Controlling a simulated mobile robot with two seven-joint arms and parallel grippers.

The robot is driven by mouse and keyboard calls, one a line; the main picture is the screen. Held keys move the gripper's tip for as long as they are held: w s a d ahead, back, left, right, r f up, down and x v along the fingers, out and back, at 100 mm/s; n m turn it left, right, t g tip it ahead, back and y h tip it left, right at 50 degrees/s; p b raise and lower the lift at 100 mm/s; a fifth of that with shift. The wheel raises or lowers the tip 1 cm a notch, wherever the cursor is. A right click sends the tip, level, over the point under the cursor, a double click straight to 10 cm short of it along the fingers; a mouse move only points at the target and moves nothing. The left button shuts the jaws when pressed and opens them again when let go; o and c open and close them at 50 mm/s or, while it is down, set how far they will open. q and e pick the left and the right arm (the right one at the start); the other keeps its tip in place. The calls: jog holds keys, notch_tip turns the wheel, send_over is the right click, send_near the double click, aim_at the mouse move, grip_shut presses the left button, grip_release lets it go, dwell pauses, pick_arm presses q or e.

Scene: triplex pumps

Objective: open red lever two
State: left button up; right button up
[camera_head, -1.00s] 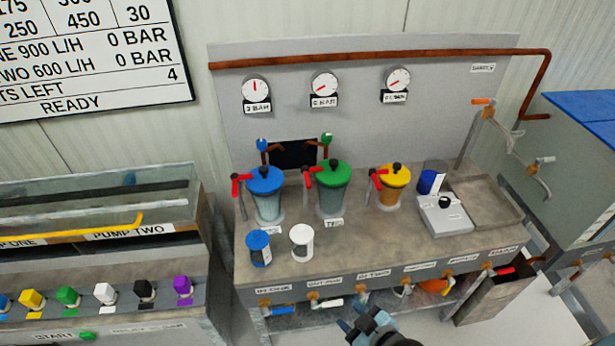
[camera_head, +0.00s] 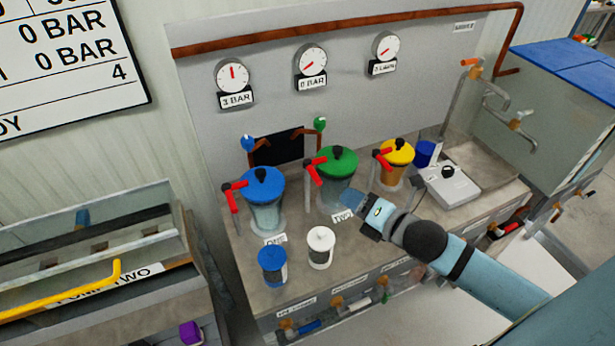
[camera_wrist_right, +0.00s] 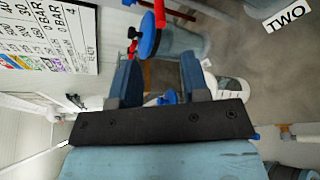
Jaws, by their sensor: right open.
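Red lever two (camera_head: 314,168) stands on its post beside the green-lidded canister (camera_head: 337,162) labelled TWO, in the middle of the head view. Its red handle reaches across toward the lid and bends down. My right gripper (camera_head: 358,212) is open and empty, to the lower right of this lever and apart from it, in front of the green-lidded canister. In the right wrist view, a red handle (camera_wrist_right: 159,14) shows beyond the open fingers, near a blue lid; I cannot tell which lever it is. My left gripper is not in view.
A blue-lidded canister (camera_head: 262,185) with its own red lever (camera_head: 232,196) stands left, a yellow-lidded one (camera_head: 398,153) right. A blue cup (camera_head: 272,263) and a white cup (camera_head: 320,245) stand at the front. A scale (camera_head: 450,183) stands right.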

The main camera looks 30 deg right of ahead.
aim_at(313, 175)
jog(key=p+x, duration=0.1)
jog(key=x, duration=1.2)
jog(key=shift+w+f, duration=0.1)
jog(key=shift+w, duration=0.1)
grip_shut()
